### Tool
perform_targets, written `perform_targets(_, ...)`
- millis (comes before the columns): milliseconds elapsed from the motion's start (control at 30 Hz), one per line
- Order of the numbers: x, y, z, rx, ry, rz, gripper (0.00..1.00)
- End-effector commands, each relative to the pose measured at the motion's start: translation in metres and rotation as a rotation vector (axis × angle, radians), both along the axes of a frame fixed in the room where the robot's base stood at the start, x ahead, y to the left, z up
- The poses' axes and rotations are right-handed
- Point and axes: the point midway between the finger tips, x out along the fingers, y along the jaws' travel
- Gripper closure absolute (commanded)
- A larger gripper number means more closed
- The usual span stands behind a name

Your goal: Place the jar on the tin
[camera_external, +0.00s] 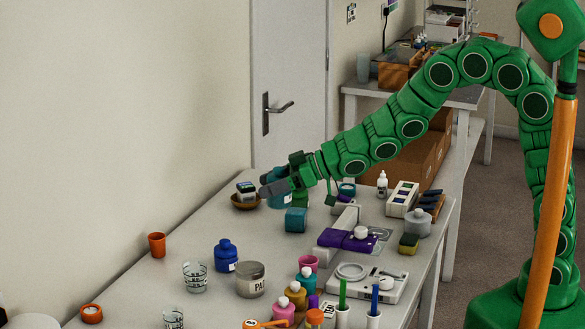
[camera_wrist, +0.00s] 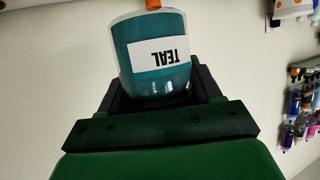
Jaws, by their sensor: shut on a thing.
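My gripper (camera_external: 273,187) is shut on a teal jar (camera_wrist: 150,72), whose white label reads TEAL, upside down in the wrist view. The jar fills the space between the dark fingers (camera_wrist: 160,95), and something orange shows at its top edge. In the external view the teal jar (camera_external: 279,174) is partly hidden behind the fingers, over the far part of the table. A wide grey tin (camera_external: 250,282) with a pale label starting "PA" stands on the near part of the table, apart from my gripper and nearer the camera.
A brown bowl (camera_external: 244,203) holding a small grey item and a teal block (camera_external: 296,220) are close to my gripper. The table's left middle is fairly clear.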

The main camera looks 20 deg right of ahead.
Motion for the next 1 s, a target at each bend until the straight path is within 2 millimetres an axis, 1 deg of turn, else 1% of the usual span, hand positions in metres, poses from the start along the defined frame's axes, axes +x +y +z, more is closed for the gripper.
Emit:
perform_targets(33,-0.016,0.003,0.007,0.003,-0.003,0.035,0.8)
perform_targets(167,-0.058,0.007,0.022,0.007,-0.008,0.128,0.8)
perform_targets(200,-0.072,0.008,0.026,0.006,-0.007,0.158,0.8)
perform_targets(267,-0.092,0.008,0.03,0.005,-0.006,0.2,0.8)
perform_targets(300,-0.104,0.007,0.032,0.003,-0.004,0.228,0.8)
perform_targets(400,-0.135,0.006,0.039,0.002,-0.004,0.292,0.8)
perform_targets(500,-0.158,0.003,0.044,0.0,-0.002,0.345,0.8)
perform_targets(600,-0.175,0.001,0.046,-0.003,0.0,0.381,0.8)
perform_targets(733,-0.186,0.0,0.048,-0.006,0.001,0.406,0.8)
perform_targets(867,-0.185,0.005,0.044,-0.008,0.003,0.412,0.8)
perform_targets(1000,-0.179,0.018,0.037,-0.01,0.003,0.414,0.8)
